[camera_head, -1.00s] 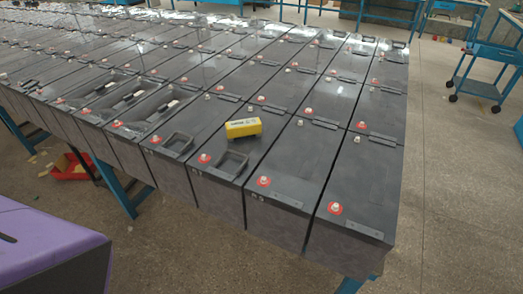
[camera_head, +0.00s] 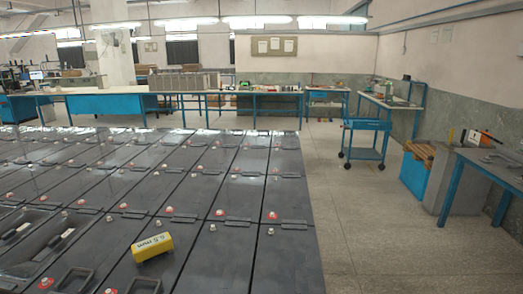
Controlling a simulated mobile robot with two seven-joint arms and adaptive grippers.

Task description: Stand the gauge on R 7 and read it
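The yellow block (camera_head: 152,247), which I take to be the gauge, rests on the black battery tops at the lower left. Dark lettering on it ends in "mm"; its digits are too small to read surely. The batteries (camera_head: 205,265) stand in close rows, with red-ringed and grey terminals on top. I cannot make out a label R 7 on any of them. Neither gripper is in view.
The battery block's right edge (camera_head: 316,250) borders a clear floor aisle (camera_head: 365,250). A blue cart (camera_head: 366,135) stands further back. A blue-legged bench (camera_head: 490,165) and a blue-and-grey cabinet (camera_head: 428,175) are at right. Long tables (camera_head: 200,93) line the back.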

